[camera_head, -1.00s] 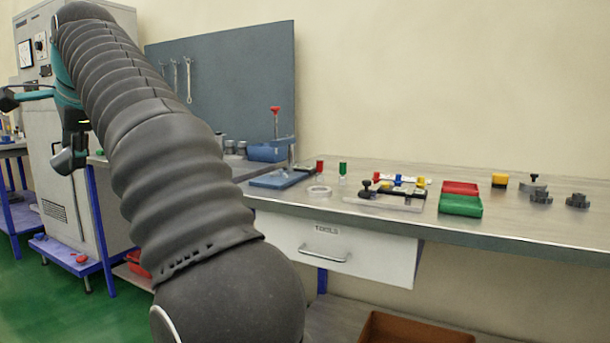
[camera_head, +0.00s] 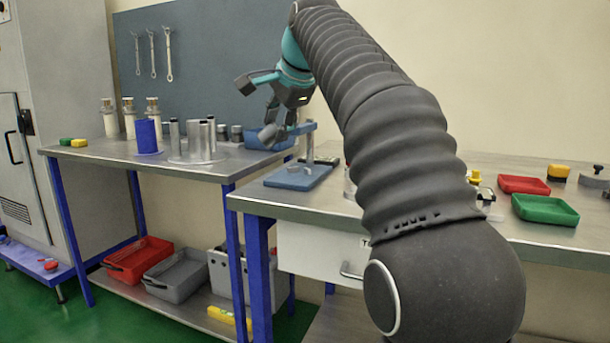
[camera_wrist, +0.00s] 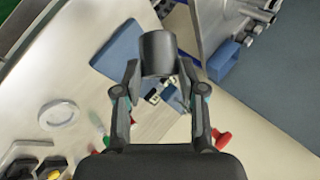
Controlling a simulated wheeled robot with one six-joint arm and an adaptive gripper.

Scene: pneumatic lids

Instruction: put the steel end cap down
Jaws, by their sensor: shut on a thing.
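My gripper (camera_wrist: 160,78) is shut on the steel end cap (camera_wrist: 157,50), a dark grey cylinder between the two fingertips in the wrist view. In the head view my gripper (camera_head: 279,118) hangs in the air, in front of the grey-blue wall board and above the gap between the two benches. The end cap looks like the small grey shape at the fingertips there, partly hidden by them. In the wrist view a blue plate (camera_wrist: 118,50) lies below and behind the cap, with clear space between; the cap touches only my fingers.
The left bench (camera_head: 95,152) bears a blue cylinder (camera_head: 146,136), a stand with upright rods (camera_head: 193,142) and several valve-topped cylinders. The right bench bears the blue plate (camera_head: 297,178), a red tray (camera_head: 523,184) and a green tray (camera_head: 545,210). A white ring (camera_wrist: 58,113) lies beside the plate.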

